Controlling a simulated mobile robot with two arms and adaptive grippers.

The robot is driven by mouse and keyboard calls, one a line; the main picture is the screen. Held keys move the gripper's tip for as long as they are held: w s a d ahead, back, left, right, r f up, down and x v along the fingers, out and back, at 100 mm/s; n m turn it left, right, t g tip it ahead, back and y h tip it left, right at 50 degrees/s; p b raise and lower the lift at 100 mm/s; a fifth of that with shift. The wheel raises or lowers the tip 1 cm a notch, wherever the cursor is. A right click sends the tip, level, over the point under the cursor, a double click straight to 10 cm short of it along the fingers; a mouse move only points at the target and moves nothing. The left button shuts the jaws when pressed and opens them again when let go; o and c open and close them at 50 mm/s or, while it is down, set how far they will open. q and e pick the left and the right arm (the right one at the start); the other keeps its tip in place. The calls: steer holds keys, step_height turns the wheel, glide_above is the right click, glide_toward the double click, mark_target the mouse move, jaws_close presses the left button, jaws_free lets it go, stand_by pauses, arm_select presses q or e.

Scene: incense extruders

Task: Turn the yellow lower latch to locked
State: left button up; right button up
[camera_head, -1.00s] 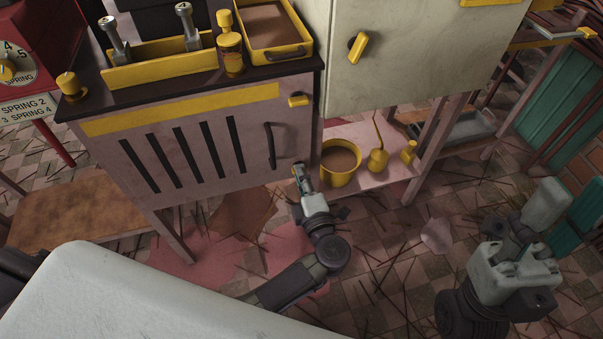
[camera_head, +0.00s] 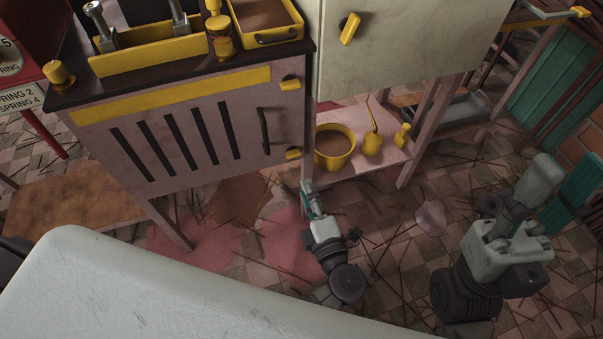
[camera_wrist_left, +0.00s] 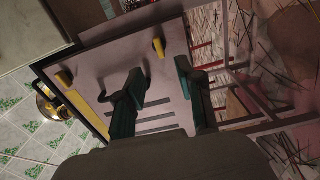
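The yellow lower latch (camera_head: 293,154) sits at the lower right of the pale cabinet door, lying roughly sideways. It also shows in the left wrist view (camera_wrist_left: 158,47), beyond the gap between my fingers. The yellow upper latch (camera_head: 290,85) is at the door's top right, also roughly sideways; in the left wrist view it is at left (camera_wrist_left: 64,78). My left gripper (camera_head: 308,187) is below the lower latch, apart from it. Its teal fingers stand apart with nothing between them in the left wrist view (camera_wrist_left: 160,70).
A dark door handle (camera_head: 264,131) is just left of the lower latch.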

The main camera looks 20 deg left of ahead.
arm_select(q)
steer(key=shift+v, duration=1.2)
